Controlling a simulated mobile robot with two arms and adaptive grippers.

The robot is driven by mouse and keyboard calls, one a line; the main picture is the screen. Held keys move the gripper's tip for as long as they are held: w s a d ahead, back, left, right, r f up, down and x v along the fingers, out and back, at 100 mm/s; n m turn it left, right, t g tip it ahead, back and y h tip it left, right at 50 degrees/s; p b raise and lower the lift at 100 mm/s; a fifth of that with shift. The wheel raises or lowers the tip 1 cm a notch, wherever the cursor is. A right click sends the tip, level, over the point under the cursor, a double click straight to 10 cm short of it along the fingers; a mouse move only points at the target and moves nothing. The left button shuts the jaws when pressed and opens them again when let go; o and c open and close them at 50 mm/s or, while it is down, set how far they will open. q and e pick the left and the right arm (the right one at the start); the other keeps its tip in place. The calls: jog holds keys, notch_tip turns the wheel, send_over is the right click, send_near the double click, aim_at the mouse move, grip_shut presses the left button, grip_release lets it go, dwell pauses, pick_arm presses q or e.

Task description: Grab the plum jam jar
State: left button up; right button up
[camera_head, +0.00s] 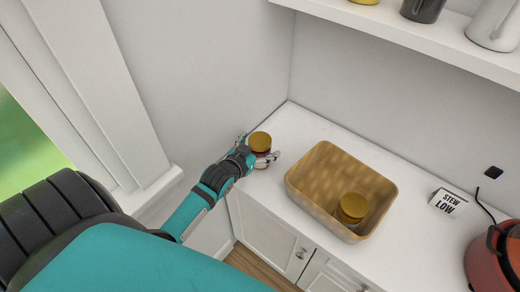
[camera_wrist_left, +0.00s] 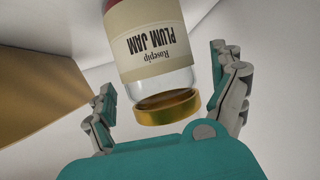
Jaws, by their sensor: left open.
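The plum jam jar (camera_head: 260,142) stands on the white counter near the left wall corner, with a gold lid on top. In the left wrist view the plum jam jar (camera_wrist_left: 153,52) appears upside down, with a cream label reading "PLUM JAM" and its gold lid toward my palm. My left gripper (camera_head: 258,157) is at the jar, its fingers spread on either side. In the wrist view my left gripper (camera_wrist_left: 165,80) is open, with gaps between the fingers and the glass. My right gripper is in neither view.
A wooden tray (camera_head: 310,165) stands right of the jar and holds another gold-lidded jar (camera_head: 353,207). A "STEW LOW" sign (camera_head: 448,202) and a red cooker (camera_head: 495,258) are further right. A shelf (camera_head: 420,42) with mugs hangs above. White counter shows between tray and sign.

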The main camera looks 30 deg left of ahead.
pick_arm(q)
jog(key=shift+w+f, duration=0.15)
jog(key=shift+w, duration=0.15)
jog(key=shift+c, duration=0.4)
jog(key=c, duration=1.6)
